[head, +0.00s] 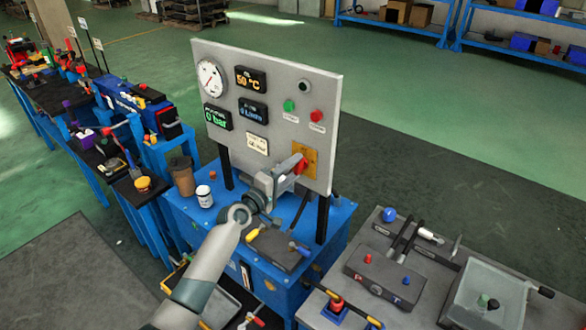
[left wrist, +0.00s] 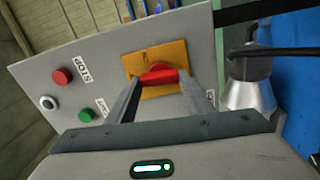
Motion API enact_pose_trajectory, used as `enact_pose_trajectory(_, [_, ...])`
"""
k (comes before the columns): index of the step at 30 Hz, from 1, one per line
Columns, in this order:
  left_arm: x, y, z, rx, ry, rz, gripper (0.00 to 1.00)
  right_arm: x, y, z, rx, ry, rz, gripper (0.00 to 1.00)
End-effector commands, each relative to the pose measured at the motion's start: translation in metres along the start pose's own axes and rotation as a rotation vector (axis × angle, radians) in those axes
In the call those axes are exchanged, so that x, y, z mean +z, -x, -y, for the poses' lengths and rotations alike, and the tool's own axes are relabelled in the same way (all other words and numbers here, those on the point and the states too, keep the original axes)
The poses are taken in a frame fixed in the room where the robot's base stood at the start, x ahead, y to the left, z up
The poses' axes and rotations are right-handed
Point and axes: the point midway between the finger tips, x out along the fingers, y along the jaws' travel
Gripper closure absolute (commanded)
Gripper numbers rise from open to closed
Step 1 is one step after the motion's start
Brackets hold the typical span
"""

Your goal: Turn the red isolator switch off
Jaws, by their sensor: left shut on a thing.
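The red isolator switch (head: 300,166) sits on a yellow-orange plate (head: 311,160) at the lower right of the grey upright panel (head: 262,75). My left gripper (head: 298,163) reaches it from the front left and is shut on its red handle. In the left wrist view, the red handle (left wrist: 158,74) lies between the two fingers of the left gripper (left wrist: 160,84), in front of the orange plate (left wrist: 142,60). The fingers partly cover the handle and plate, and the switch's markings are too small to read. My right gripper is not in view.
A green button (head: 289,105) and a red button (head: 316,115) are above the switch. Gauges and displays fill the panel's left. A grey table (head: 375,300) stands at right.

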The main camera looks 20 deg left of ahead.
Motion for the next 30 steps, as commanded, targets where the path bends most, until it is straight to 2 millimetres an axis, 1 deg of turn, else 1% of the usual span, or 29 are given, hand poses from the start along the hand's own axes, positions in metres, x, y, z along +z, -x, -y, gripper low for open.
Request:
enact_pose_trajectory(3, [-0.0006, 0.0003, 0.0004, -0.001, 0.058, -0.001, 0.76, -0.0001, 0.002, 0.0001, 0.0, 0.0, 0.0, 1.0])
enact_pose_trajectory(9, [-0.0005, 0.0003, 0.0008, -0.001, 0.112, -0.001, 0.76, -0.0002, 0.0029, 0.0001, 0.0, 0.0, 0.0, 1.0])
enact_pose_trajectory(22, [-0.0004, 0.0003, 0.0011, -0.001, 0.124, -0.001, 0.76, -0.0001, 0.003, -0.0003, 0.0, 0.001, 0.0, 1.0])
enact_pose_trajectory(23, [-0.0004, 0.0003, 0.0011, -0.001, 0.124, -0.001, 0.48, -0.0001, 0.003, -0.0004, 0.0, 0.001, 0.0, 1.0])
enact_pose_trajectory(24, [-0.0004, 0.0003, 0.0011, -0.001, 0.124, -0.001, 0.39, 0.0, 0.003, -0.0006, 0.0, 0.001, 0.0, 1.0])
enact_pose_trajectory(25, [-0.0004, 0.0003, 0.0011, -0.001, 0.123, -0.001, 0.34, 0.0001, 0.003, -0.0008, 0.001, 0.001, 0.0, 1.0])
enact_pose_trajectory(30, [-0.0004, 0.0002, 0.0009, 0.0, 0.122, 0.0, 0.34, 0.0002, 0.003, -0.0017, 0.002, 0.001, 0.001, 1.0])
